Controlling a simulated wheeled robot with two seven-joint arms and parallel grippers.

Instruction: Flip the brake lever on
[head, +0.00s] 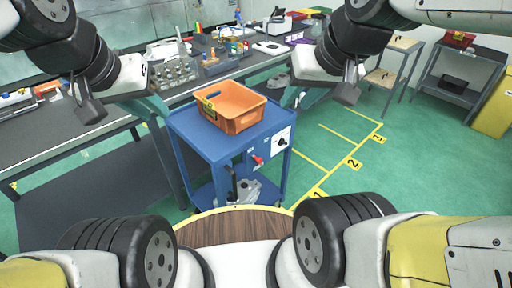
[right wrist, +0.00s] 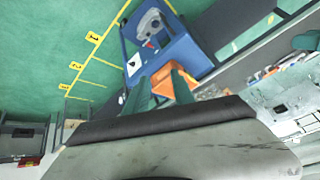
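A blue cart (head: 210,143) stands in front of me. A small red lever (head: 258,160) sticks out on its near side, by a white plate with a black part (head: 283,141); I cannot tell for sure which is the brake lever. The cart and the plate (right wrist: 134,63) also show in the right wrist view. My left gripper (head: 152,108) hangs over the bench edge left of the cart, apart from it; its opening is unclear. My right gripper (right wrist: 162,88) has its two green fingers spread with nothing between them, above and right of the cart in the head view.
An orange crate (head: 236,122) sits on the cart top. A grey casting (head: 240,190) lies on its lower shelf. A long bench (head: 60,145) with tools runs on the left. Green floor with yellow numbered lines (head: 340,143) is free to the right.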

